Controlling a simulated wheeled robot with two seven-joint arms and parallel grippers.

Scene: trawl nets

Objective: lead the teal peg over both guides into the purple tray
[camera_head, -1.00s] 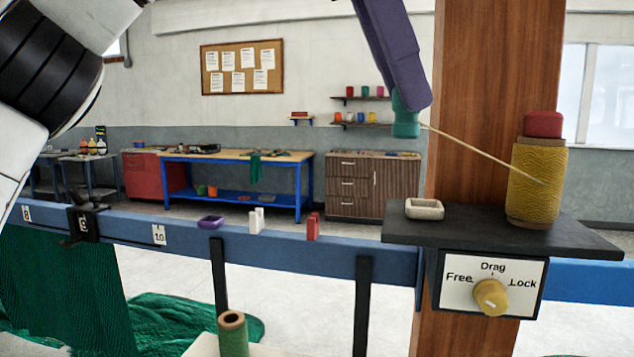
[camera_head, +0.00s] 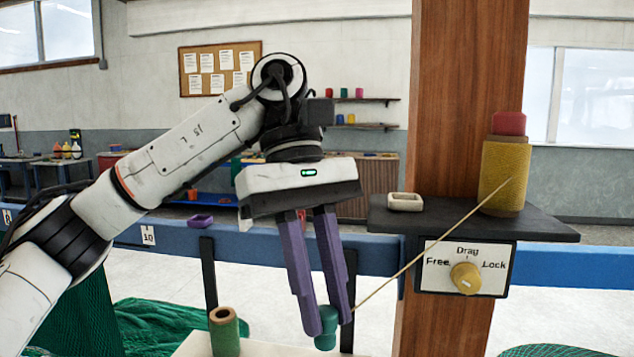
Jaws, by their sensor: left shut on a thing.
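My left gripper (camera_head: 328,322) points down with its purple fingers shut on the teal peg (camera_head: 325,336), low in front of the blue rail. A thin tan cord runs from the peg up to the yellow spool (camera_head: 505,172) on the dark shelf. The purple tray (camera_head: 201,220) sits on the rail, left of the gripper. My right gripper is not in view.
The blue rail (camera_head: 265,245) spans the view behind the wooden post (camera_head: 455,95). The dark shelf (camera_head: 440,217) carries a small cream dish (camera_head: 405,201). Below it is a Free/Drag/Lock knob (camera_head: 466,278). A green tube (camera_head: 224,330) stands low at the front.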

